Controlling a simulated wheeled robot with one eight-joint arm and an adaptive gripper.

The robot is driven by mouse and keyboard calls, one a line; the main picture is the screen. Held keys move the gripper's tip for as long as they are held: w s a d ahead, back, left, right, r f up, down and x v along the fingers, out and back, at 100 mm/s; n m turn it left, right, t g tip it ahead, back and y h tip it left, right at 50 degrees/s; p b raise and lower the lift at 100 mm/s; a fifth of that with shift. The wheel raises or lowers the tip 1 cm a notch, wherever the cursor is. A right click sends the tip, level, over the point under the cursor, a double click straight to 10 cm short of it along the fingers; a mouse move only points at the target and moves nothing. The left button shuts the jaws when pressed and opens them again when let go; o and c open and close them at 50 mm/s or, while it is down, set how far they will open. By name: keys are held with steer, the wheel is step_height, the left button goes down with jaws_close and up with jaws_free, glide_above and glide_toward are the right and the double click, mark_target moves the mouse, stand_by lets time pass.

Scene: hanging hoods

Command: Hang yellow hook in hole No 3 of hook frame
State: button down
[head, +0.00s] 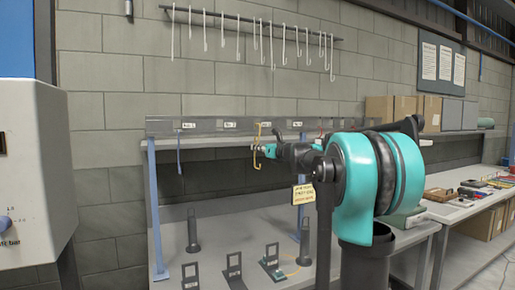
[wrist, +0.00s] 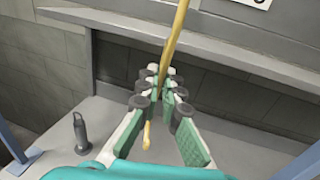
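The yellow hook (head: 256,150) is upright in front of the hook frame (head: 206,127), its upper end overlapping the rail just left of the third label. I cannot tell whether it passes through a hole there. My gripper (head: 262,149) is at the hook's lower half. In the wrist view my gripper (wrist: 163,80) has its fingers closed around the shaft of the yellow hook (wrist: 175,40). The hook's lower end (wrist: 147,135) shows between the fingers. The hook's top is out of the wrist view.
A blue hook (head: 179,154) hangs at the left of the rail. Several white hooks hang from a dark bar (head: 250,20) above. Black stands (head: 233,272) stand on the table below. Blue posts (head: 157,210) flank the frame. A yellow tag (head: 303,194) is near my arm.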

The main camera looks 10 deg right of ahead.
steer(key=shift+f, duration=0.9)
steer(key=c, duration=1.6)
jaws_free()
steer(key=shift+c, duration=0.2)
